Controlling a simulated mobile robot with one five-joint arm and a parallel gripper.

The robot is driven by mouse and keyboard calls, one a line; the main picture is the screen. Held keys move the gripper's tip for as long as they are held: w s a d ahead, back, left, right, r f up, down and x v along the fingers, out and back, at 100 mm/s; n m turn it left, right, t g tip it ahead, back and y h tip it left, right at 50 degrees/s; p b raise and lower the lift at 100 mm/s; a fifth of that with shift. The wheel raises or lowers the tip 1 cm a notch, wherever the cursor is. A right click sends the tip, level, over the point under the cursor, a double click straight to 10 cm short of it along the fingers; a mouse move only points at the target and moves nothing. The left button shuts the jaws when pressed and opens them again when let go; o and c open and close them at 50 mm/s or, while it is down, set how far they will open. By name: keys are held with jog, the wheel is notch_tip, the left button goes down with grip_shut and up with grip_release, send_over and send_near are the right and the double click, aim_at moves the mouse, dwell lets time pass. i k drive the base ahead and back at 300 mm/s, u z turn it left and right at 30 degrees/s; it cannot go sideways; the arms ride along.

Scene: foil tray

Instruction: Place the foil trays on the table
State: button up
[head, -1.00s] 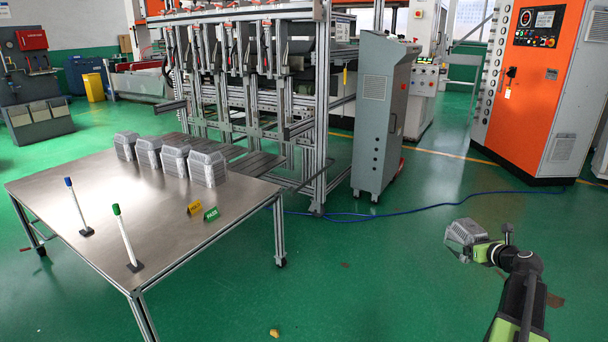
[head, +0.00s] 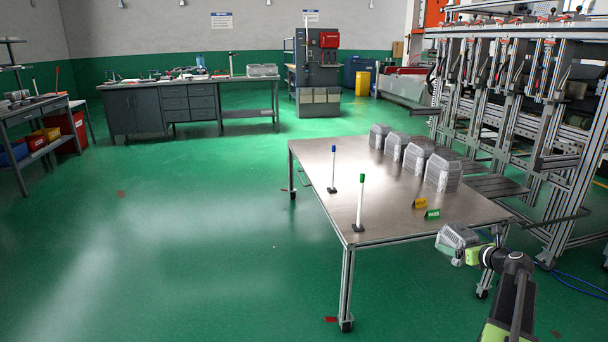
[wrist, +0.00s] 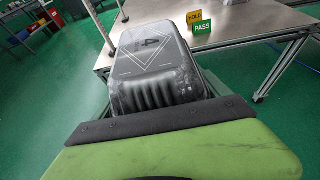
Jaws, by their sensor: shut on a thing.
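My gripper (head: 474,253) is shut on a foil tray (head: 458,239) at the lower right of the head view. In the wrist view the held foil tray (wrist: 152,62) sticks out beyond the green jaw, tilted, with a dark diamond mark on its face. The metal-topped table (head: 322,172) stands just left of and behind my gripper. Several more foil trays (head: 442,172) stand in a row along the table's far right side.
A blue-topped post (head: 333,170) and a green-topped post (head: 360,203) stand on the table's left side. A yellow HOLD sign (head: 420,203) and a green PASS sign (head: 433,214) stand near its right edge. A metal frame machine (head: 545,150) rises behind on the right. The table's middle is clear.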

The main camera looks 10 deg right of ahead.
aim_at(382, 208)
jog(key=u, duration=0.05)
jog(key=i, duration=1.65)
jog(key=u, duration=0.05)
